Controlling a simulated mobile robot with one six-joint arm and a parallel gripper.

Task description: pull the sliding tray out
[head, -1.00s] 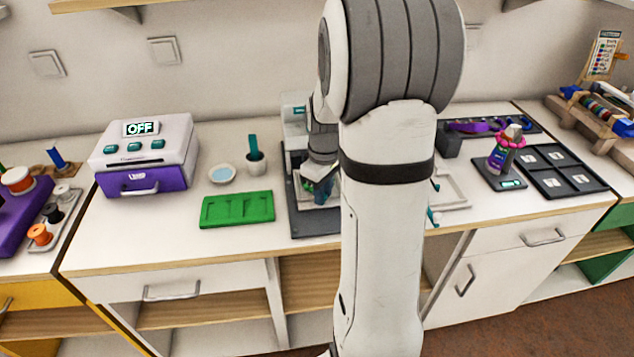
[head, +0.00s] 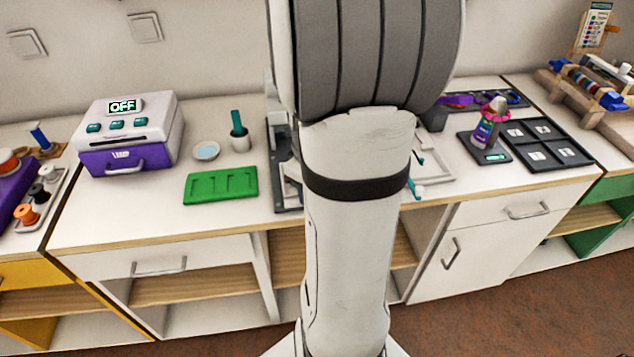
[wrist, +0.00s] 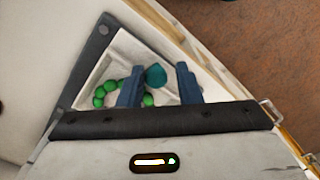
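In the wrist view a pale tray (wrist: 123,48) lies in a dark grey frame (wrist: 90,58). A string of green beads (wrist: 100,95) is on the tray. A teal knob (wrist: 155,75) shows between the two blue fingers of my gripper (wrist: 158,70). The fingers are apart, with gaps on both sides of the knob, so my gripper is open. Whether the fingers are level with the knob is hard to tell. In the head view my arm hides the gripper and most of the tray; only the left part of the dark base (head: 283,170) shows.
Left of the base are a green moulded plate (head: 222,186), a small dish (head: 207,151), a cup (head: 240,143) and a purple-white machine (head: 130,135) reading OFF. To the right are a white frame (head: 440,168), a bottle (head: 488,130) and a black sectioned tray (head: 542,143).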

